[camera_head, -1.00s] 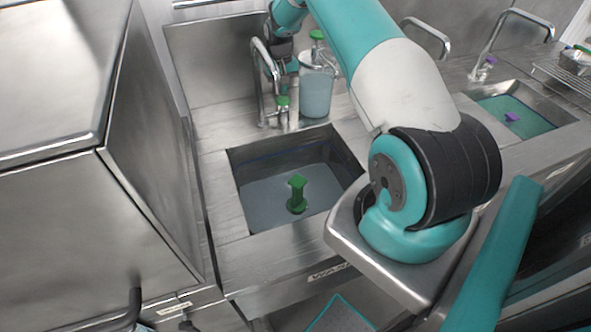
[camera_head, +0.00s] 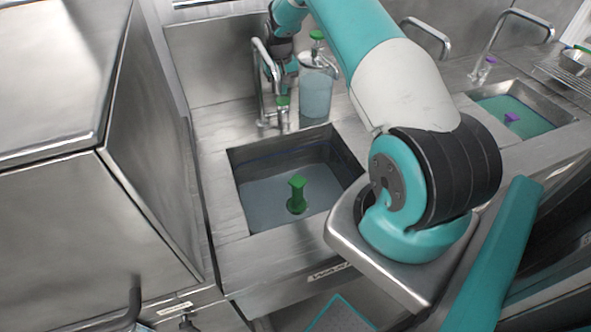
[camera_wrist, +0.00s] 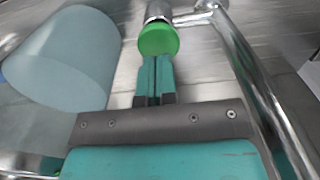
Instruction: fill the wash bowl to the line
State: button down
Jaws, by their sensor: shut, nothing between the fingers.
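The wash bowl (camera_head: 240,172) is the steel sink in the middle of the head view. Grey-blue water (camera_head: 262,200) stands in it, with its surface below a dark blue line (camera_head: 285,153) on the back wall. A green plug (camera_head: 297,193) stands upright in the water. The tap (camera_head: 257,70) behind the bowl has a green knob (camera_head: 283,102), which also shows in the wrist view (camera_wrist: 158,40). My gripper (camera_wrist: 153,62) is shut and empty, its fingertips close to the knob. I cannot tell whether they touch it. No stream from the tap is discernible.
A clear jug-like dispenser (camera_head: 316,92) with a green top stands right beside the tap. A second sink (camera_head: 545,108) with a purple plug (camera_head: 512,117) lies to the right. A large steel cabinet (camera_head: 70,220) fills the left side.

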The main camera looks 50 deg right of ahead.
aim_at(282, 100)
jog(key=shift+f+b, duration=1.4)
jog(key=shift+f, duration=0.45)
dwell(6.2)
